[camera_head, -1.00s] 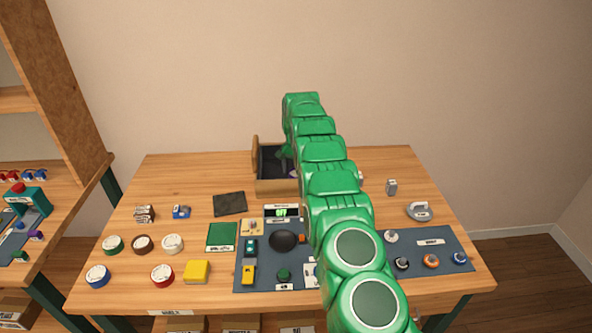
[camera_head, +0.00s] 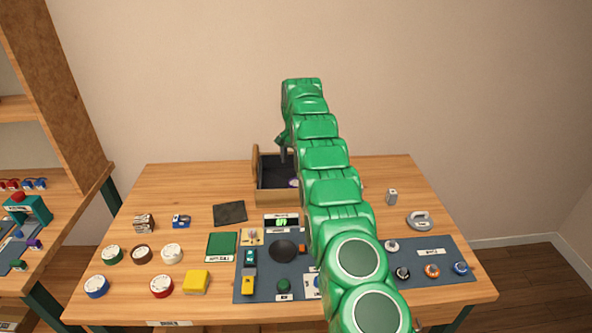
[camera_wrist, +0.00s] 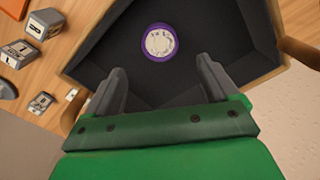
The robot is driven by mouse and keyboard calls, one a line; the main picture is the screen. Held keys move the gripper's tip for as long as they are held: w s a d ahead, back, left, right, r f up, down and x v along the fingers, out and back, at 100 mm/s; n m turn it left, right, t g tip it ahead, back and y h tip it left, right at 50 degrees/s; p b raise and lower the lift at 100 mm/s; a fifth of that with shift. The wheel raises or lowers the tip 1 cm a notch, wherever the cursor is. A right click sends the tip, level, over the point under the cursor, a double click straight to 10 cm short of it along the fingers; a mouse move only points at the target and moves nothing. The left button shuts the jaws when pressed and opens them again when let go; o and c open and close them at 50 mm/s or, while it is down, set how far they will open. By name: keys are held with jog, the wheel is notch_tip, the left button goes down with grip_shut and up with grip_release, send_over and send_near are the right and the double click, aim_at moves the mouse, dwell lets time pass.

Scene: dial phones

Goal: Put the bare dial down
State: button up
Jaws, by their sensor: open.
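A round dial with a purple rim and a pale whitish face (camera_wrist: 160,42) lies on the dark floor of an open wooden box (camera_wrist: 243,82). In the head view a sliver of purple (camera_head: 293,183) shows inside the box (camera_head: 268,198), beside my arm, which hides the rest. My gripper (camera_wrist: 160,78) is open and empty, its two dark fingers apart, with the dial beyond the fingertips and not touching them. In the head view my gripper (camera_head: 283,155) is above the box, partly hidden by my green arm.
A dark mat with several parts (camera_head: 262,285) lies front centre, and a second mat with knobs (camera_head: 432,252) lies at right. Several round dials, a yellow block (camera_head: 196,282) and a dark pad (camera_head: 230,213) are at left. The table's back left is clear.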

notch_tip(320, 180, up, 3)
jog(key=shift+r, duration=0.15)
dwell(0.4)
jog(key=s+d+r+n, duration=0.1)
jog(key=s+d+r, duration=0.1)
jog(key=s+r, duration=0.55)
jog(key=s+d+r+n+g, duration=0.1)
jog(key=s+r, duration=0.3)
jog(key=s, duration=0.6)
jog(key=s+d+r+n, duration=0.1)
jog(key=s+d+r, duration=0.1)
jog(key=s+r, duration=0.55)
jog(key=s+d+f+n, duration=0.1)
jog(key=s+f, duration=0.1)
jog(key=s, duration=1.2)
jog(key=s+d+f+n, duration=0.1)
jog(key=s+d+f, duration=0.1)
jog(key=s, duration=1.2)
jog(key=s+d+f+n, duration=0.1)
jog(key=s+f, duration=0.2)
jog(key=s, duration=1.1)
jog(key=shift+d+f+g, duration=0.2)
jog(key=shift+f+g, duration=0.1)
jog(key=shift+g, duration=0.1)
